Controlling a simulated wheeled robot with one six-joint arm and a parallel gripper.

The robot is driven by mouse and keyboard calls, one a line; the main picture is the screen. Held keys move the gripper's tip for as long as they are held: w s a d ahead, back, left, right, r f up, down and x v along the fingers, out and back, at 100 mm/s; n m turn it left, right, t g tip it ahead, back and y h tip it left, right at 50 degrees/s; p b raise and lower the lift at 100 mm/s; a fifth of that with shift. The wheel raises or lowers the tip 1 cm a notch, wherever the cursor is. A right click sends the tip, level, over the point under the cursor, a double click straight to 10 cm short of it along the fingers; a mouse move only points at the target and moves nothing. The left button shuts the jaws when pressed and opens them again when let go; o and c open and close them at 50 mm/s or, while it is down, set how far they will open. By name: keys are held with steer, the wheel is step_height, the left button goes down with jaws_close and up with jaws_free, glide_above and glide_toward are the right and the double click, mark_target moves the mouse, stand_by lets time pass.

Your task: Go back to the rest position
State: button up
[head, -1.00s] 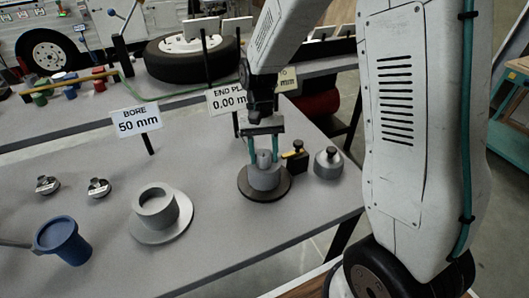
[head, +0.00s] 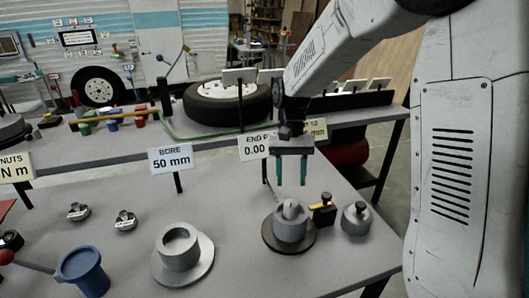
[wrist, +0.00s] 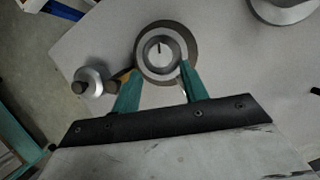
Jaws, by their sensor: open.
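My gripper (head: 291,170) is open and empty in the head view, its two green fingers pointing down above the table. Below it, apart from the fingertips, a grey cylinder with a rounded plug in its top (head: 290,222) stands on a dark round base (head: 275,246). In the wrist view the green fingers (wrist: 158,85) are spread, and the grey cylinder (wrist: 161,55) shows beyond and between their tips.
A grey weight (head: 356,220) and a black block with a brass piece (head: 322,210) stand right of the cylinder. A flanged grey ring (head: 182,262) and a blue cup (head: 83,272) stand left. Sign posts (head: 171,159) and a tyre (head: 228,105) are behind.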

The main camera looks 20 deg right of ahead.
steer(key=s+r+n+t, duration=0.1)
steer(key=s+r+t, duration=0.1)
steer(key=s, duration=0.6)
steer(key=s+d+r+n+t, duration=0.1)
steer(key=s+r, duration=0.4)
steer(key=s, duration=0.3)
steer(key=s+d+r+n+t+h, duration=0.1)
steer(key=s+r, duration=0.3)
steer(key=s, duration=0.4)
steer(key=shift+s+d+n+t, duration=0.3)
steer(key=shift+n+t, duration=0.1)
steer(key=shift+t, duration=0.4)
